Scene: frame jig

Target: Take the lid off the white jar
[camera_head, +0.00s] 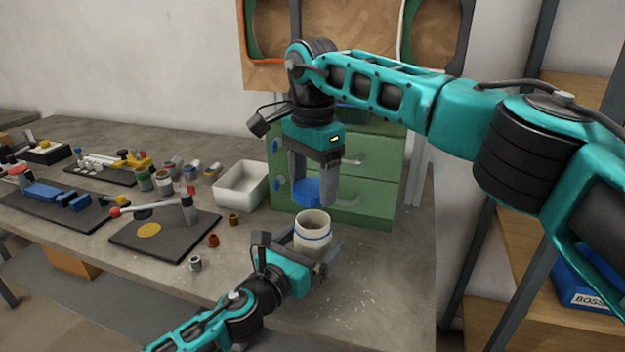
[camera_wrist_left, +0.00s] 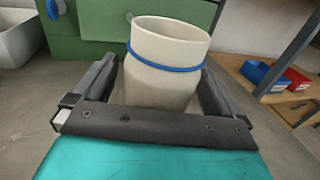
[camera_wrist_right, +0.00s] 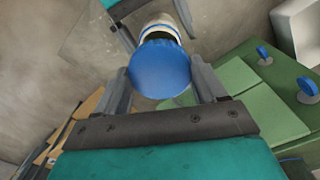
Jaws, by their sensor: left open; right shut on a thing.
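The white jar (camera_head: 312,228) stands upright and uncovered on the table, with a blue ring around its neck. In the left wrist view the jar (camera_wrist_left: 165,75) stands between the fingers of my left gripper (camera_wrist_left: 160,95), which is open around it. In the head view my left gripper (camera_head: 298,256) is low at the jar. The blue lid (camera_head: 308,191) is in my right gripper (camera_head: 314,190), which is shut on it above the jar, clear of the rim. In the right wrist view the lid (camera_wrist_right: 160,68) hides part of the jar.
A green drawer cabinet (camera_head: 345,190) stands close behind the jar. A white bin (camera_head: 241,188) is to the left. A dark board with a lever clamp (camera_head: 165,232) and several small coloured parts lie further left. The table's right edge is near the jar.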

